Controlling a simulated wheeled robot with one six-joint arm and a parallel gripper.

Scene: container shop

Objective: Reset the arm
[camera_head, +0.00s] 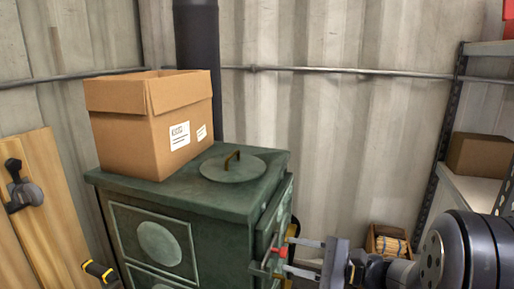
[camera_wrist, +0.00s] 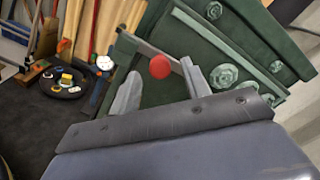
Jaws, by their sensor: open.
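My gripper (camera_head: 274,257) is at the right side of the dark green stove (camera_head: 150,195), low in the head view. Its jaws are open. A red knob (camera_head: 281,252) shows by the fingertips. In the wrist view the red knob (camera_wrist: 160,67) appears between the two spread fingers (camera_wrist: 157,78), with the green stove (camera_wrist: 185,55) behind it. I cannot tell whether a finger touches the knob. My wrist and arm come in from the lower right of the head view.
An open cardboard box (camera_head: 125,130) and a round lid with a handle (camera_head: 233,166) are on the stove top. A dark pipe (camera_head: 198,45) rises behind. A shelf rack (camera_head: 446,130) with a box stands right. A round black tray (camera_wrist: 65,84) of small items is on the floor.

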